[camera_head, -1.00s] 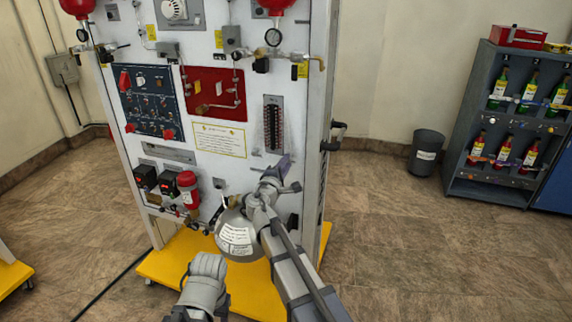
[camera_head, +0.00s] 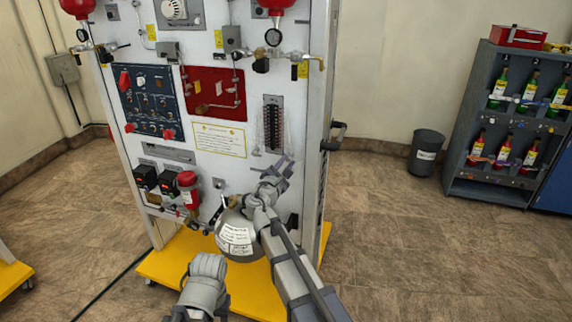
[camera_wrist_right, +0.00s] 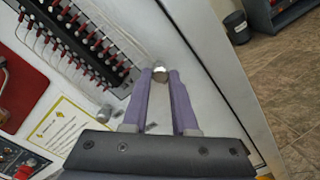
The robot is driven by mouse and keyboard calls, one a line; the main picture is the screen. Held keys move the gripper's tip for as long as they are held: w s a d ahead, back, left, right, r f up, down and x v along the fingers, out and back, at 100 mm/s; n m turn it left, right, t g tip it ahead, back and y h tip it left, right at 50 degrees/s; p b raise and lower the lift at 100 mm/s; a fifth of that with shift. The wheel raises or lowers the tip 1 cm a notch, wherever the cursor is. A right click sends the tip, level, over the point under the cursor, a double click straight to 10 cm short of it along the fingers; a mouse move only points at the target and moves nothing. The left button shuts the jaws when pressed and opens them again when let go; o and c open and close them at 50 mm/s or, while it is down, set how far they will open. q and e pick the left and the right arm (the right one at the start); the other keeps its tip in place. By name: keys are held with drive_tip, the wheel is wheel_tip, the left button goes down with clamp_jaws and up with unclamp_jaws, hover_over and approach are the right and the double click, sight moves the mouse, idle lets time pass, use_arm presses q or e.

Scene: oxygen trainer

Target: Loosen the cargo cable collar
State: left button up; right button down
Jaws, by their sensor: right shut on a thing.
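In the head view my right gripper (camera_head: 283,168) is at the lower right of the white panel front, below the dark terminal strip. In the right wrist view its two purple fingers (camera_wrist_right: 160,82) point at the panel, closed on a small round silvery collar (camera_wrist_right: 160,73) at their tips. The collar is mostly hidden by the gripper in the head view, and no cable can be made out on it. A grey part of my left arm (camera_head: 206,272) shows at the bottom of the head view; I see no left fingers.
The terminal strip (camera_wrist_right: 85,32) is close to the left of the right fingers. Another small silvery fitting (camera_wrist_right: 104,111) is lower left. A round grey vessel (camera_head: 238,234) hangs below the right wrist.

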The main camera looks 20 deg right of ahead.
idle(0.5)
drive_tip(key=c, duration=0.7)
unclamp_jaws()
drive_tip(key=v, duration=0.8)
